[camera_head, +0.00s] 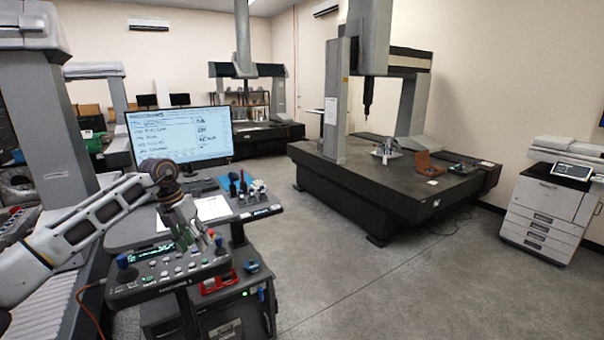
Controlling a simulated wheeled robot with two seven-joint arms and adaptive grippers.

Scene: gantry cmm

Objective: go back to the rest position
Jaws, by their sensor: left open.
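My left arm comes in from the left, and its white forearm bends down at a dark wrist. My left gripper (201,238) points downward over the control panel (165,285) with its knobs and lit buttons. It is open, and I see nothing held in it. Whether its fingertips touch the panel I cannot tell. My right gripper is out of view.
A monitor (180,135) stands on the desk behind my left gripper. A desk part with small tools (243,190) lies to its right. A large measuring machine (375,190) stands further right, and a printer (550,210) at the far right. The grey floor (400,290) between is clear.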

